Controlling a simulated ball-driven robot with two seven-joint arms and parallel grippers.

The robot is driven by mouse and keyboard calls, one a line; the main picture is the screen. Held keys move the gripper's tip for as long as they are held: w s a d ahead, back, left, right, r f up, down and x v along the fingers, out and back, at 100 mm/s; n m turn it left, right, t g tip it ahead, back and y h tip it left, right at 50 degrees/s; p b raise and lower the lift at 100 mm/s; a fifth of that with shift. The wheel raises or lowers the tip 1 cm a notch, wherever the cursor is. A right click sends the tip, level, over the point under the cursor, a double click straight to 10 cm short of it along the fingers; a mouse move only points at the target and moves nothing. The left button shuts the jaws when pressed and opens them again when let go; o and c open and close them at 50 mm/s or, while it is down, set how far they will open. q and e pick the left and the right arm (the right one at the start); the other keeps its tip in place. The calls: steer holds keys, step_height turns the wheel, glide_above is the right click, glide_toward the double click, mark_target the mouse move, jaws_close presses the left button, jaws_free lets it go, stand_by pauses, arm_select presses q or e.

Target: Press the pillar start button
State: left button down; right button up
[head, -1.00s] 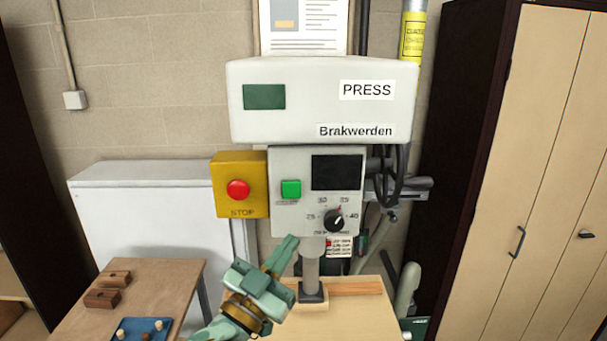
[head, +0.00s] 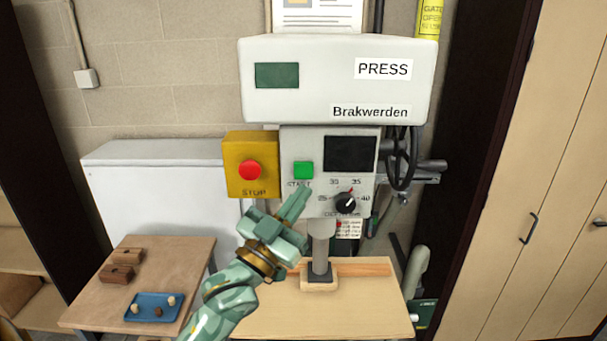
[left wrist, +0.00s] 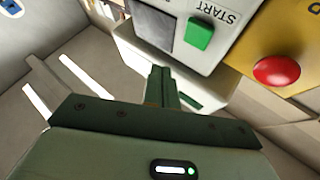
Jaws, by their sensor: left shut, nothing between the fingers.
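The green square start button (head: 303,170) is on the grey control panel (head: 288,150) of the press, above a START label. It also shows in the left wrist view (left wrist: 199,33), up and to the right of my fingers. My left gripper (head: 302,196) is shut and empty, its fingertips just below the button in the head view. In the left wrist view the shut fingers (left wrist: 162,78) point toward the panel, and I see no contact with the button. My right gripper is not in view.
A yellow box with a red STOP button (head: 250,170) sits directly left of the panel. A black dial (head: 345,203) is right of the button. Below are the press column (head: 320,245) and a wooden table (head: 350,308). A side table (head: 180,262) holds a blue tray (head: 148,316).

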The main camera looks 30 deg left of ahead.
mark_target(310, 167)
arm_select(q)
steer(key=w+a, duration=0.1)
steer(key=w, duration=0.2)
steer(key=w+a, duration=0.1)
steer(key=shift+w+a, duration=0.15)
steer(key=shift+a, duration=0.2)
stand_by(0.7)
steer(key=shift+w, duration=0.1)
stand_by(1.0)
steer(key=shift+w+a, duration=0.2)
steer(key=shift+w+a, duration=0.3)
steer(key=shift+w, duration=0.15)
stand_by(0.8)
steer(key=shift+s+d, duration=0.1)
steer(key=shift+s, duration=0.05)
steer(key=shift+s+d+p, duration=0.4)
steer(key=shift+s+p, duration=0.1)
steer(key=shift+s, duration=0.1)
